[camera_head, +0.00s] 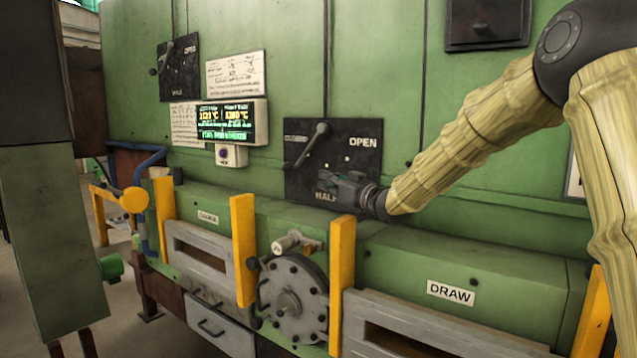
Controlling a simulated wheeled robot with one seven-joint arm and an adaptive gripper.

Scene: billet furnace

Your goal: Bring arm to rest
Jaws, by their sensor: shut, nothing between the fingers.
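My arm, in a yellowish ribbed cover, reaches in from the right in the head view. My gripper (333,181) is shut and empty. It is in front of the lower part of a black lever plate (352,165) marked OPEN and HALF. The lever (313,146) on that plate has a round knob at its upper right end and slants down to the left. The gripper is below the lever and appears apart from it. The gripper partly covers the HALF lettering. I cannot tell the exact gap between gripper and plate.
Yellow upright posts (243,250) stand out from the green furnace front. A round bolted cover (293,300) sits between the slots, with a DRAW label (450,292) at right. A lit display (225,122) and a second lever plate (179,68) are at upper left. A green column (52,235) stands at far left.

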